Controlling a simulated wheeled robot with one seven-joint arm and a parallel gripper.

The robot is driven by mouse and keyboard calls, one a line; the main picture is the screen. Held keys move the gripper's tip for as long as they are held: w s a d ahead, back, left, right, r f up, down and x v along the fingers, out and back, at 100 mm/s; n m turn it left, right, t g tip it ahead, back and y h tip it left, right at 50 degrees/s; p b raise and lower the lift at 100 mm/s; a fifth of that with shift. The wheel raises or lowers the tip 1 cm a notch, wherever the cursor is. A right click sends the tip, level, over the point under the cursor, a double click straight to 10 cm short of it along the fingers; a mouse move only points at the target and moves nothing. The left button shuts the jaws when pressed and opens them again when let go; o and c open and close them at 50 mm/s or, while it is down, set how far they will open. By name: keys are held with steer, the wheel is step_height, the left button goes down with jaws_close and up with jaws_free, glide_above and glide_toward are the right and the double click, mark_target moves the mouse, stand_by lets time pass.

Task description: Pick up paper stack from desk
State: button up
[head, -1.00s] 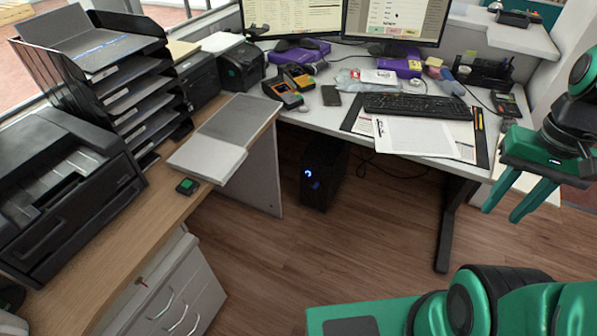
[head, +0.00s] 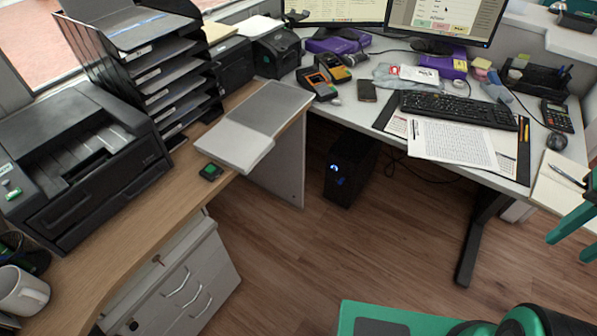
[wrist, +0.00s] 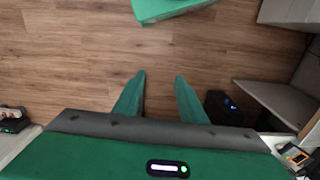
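The paper stack (head: 450,145) is white printed sheets lying flat on the white desk (head: 345,112), in front of the black keyboard (head: 458,108). It rests on a dark desk mat, with other paper edges showing beside it. My gripper (head: 568,250) is partly in view at the right edge of the head view, over the floor and apart from the paper. In the wrist view my gripper (wrist: 160,76) is open, with both fingers spread and nothing but floor between them. The paper stack does not show in the wrist view.
A phone (head: 367,91), card terminals (head: 318,82), a mouse (head: 557,140) and a notepad with a pen (head: 564,185) lie on the desk. A black computer tower (head: 348,173) stands below. A wooden counter (head: 125,235) with a printer (head: 75,165) is at left. The floor (head: 320,250) before the desk is clear.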

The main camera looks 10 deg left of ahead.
steer(key=w+a+f+n+y, duration=0.1)
steer(key=w+a+f+n, duration=0.1)
steer(key=w+a+f, duration=0.25)
steer(key=w+a+f+n, duration=0.2)
steer(key=w+a+f, duration=0.1)
steer(key=w, duration=0.3)
steer(key=m+t+y, duration=0.3)
steer(key=t+y, duration=0.3)
steer(key=y, duration=0.9)
glide_toward(262, 156)
steer(key=shift+x, duration=5.1)
steer(key=shift+s+a+r, duration=0.1)
steer(key=shift+g, duration=0.3)
jaws_close()
